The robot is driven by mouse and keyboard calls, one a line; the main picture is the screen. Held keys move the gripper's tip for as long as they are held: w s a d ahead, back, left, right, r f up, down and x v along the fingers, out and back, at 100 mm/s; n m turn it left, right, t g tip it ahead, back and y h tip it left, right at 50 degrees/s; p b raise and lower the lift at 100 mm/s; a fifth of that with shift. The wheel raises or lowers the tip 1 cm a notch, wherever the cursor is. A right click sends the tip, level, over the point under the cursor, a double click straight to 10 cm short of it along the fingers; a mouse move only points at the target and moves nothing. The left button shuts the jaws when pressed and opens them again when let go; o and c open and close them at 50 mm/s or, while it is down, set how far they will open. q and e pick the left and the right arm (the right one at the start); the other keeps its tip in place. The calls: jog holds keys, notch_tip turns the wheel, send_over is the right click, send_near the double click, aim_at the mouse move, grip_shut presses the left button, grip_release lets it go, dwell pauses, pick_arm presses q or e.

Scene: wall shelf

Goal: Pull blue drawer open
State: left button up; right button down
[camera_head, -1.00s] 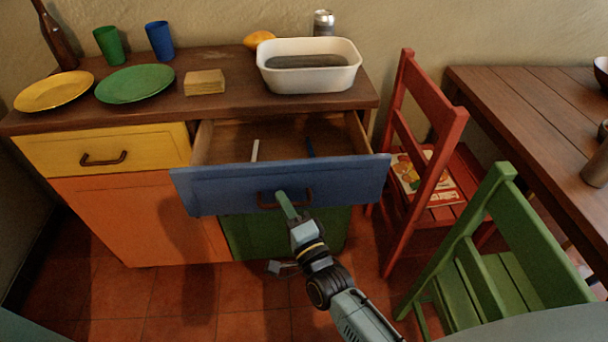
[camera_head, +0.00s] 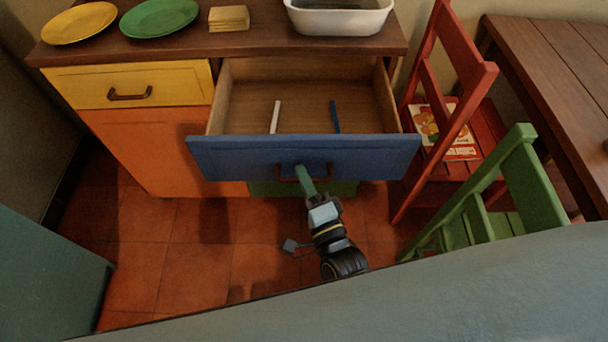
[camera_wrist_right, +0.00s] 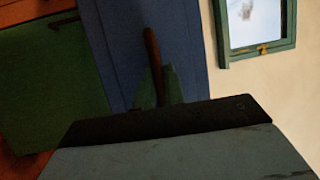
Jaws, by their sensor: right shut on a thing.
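The blue drawer (camera_head: 370,158) stands pulled well out of the wooden cabinet, and its inside shows. A white stick-like item (camera_head: 275,117) and a blue one (camera_head: 334,117) lie on the drawer's floor. My right gripper (camera_head: 303,178) is shut on the drawer's brown handle (camera_head: 283,178) at the middle of the front panel. In the right wrist view the green fingers (camera_wrist_right: 157,85) are around the brown handle (camera_wrist_right: 152,48), against the blue front (camera_wrist_right: 188,40). My left gripper is not in view.
The yellow drawer (camera_head: 75,87) is shut. A red chair (camera_head: 440,90) stands close to the right of the blue drawer, with a green chair (camera_head: 490,200) nearer. Plates, a yellow stack and a white basin (camera_head: 340,20) are on the cabinet top.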

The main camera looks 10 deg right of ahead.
jog(key=c, duration=1.5)
grip_release()
jog(key=shift+s, duration=0.25)
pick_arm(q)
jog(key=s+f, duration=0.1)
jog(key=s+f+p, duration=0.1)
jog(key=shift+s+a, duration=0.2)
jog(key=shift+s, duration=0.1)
pick_arm(e)
jog(key=v, duration=1.3)
jog(key=shift+f, duration=0.2)
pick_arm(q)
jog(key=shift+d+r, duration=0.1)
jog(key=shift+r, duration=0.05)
pick_arm(e)
jog(key=shift+r, duration=0.15)
